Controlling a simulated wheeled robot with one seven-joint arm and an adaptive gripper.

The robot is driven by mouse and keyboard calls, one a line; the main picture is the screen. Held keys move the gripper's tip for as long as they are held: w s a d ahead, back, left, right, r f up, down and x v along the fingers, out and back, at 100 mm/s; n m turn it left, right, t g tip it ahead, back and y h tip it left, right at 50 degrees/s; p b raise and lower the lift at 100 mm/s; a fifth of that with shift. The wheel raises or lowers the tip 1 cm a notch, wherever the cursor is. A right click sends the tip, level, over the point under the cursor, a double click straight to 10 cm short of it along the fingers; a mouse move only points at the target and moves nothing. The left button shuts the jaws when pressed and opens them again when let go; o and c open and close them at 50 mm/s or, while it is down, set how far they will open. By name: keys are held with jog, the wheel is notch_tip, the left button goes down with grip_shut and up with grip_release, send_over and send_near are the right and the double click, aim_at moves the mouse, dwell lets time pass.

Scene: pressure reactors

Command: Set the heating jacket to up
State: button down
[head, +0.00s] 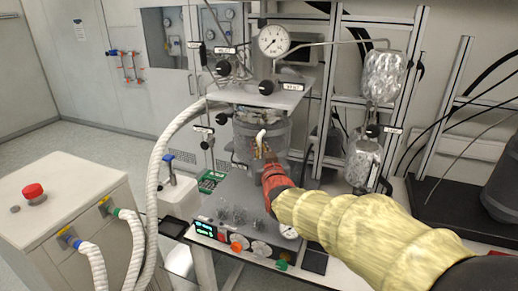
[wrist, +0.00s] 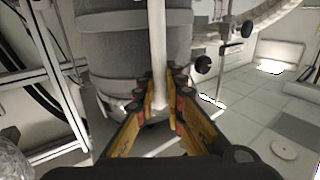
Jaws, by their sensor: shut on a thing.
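The heating jacket (head: 245,134) is a grey cylinder under the metal top plate of the reactor stand. In the wrist view the jacket (wrist: 110,55) fills the upper left, with ribbed bands around it. A white handle (head: 261,134) stands in front of it and shows as a pale upright bar (wrist: 158,55) in the wrist view. My gripper (head: 260,151) is at the jacket's front; in the wrist view its yellow and black fingers (wrist: 161,108) are shut on the handle's lower part. The jacket's lower front is partly hidden by my gripper and arm.
A pressure gauge (head: 273,41) and black knobs sit above the jacket. A thick white hose (head: 157,165) runs down on the left. Glassware (head: 238,213) and a control panel (head: 240,243) are below. Foil-wrapped vessels (head: 384,75) stand right. The floor at left is clear.

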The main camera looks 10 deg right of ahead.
jog(key=shift+r, duration=0.5)
jog(key=c, duration=2.3)
grip_release()
jog(key=o, duration=0.4)
jog(key=shift+f, duration=0.2)
jog(key=s, duration=1.2)
jog(key=shift+a, duration=0.25)
